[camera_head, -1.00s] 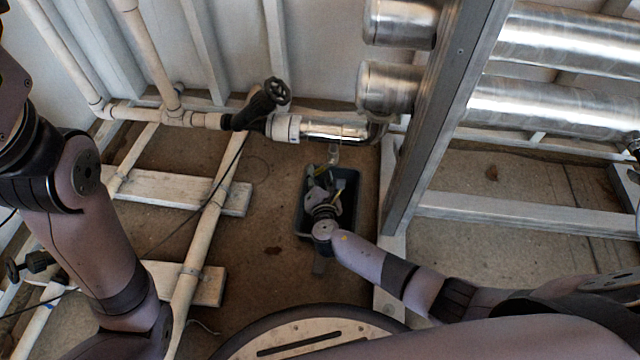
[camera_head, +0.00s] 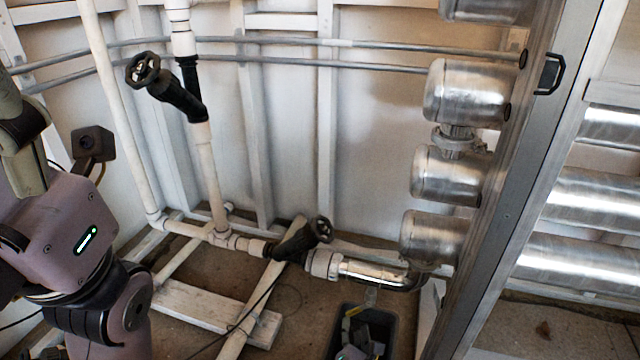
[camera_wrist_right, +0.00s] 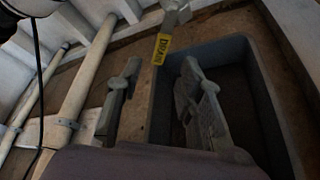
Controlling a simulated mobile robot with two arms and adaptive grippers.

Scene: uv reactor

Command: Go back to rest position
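One finger is over the rim side and the other over the dark bin (camera_wrist_right: 262,95). A yellow drain tag (camera_wrist_right: 161,48) hangs just beyond the fingertips, at a pipe fitting. In the head view the right gripper (camera_head: 362,338) shows only in part at the bottom edge, at the bin (camera_head: 402,322). My left arm stands raised at the left edge of the head view; its fingers are not seen.
Steel cylinders (camera_head: 455,175) and a slanted metal post (camera_head: 510,190) stand to the right. A silver pipe (camera_head: 372,273) and a black-handled valve (camera_head: 305,238) lie above the bin. White pipes and boards (camera_head: 215,305) cover the floor at left.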

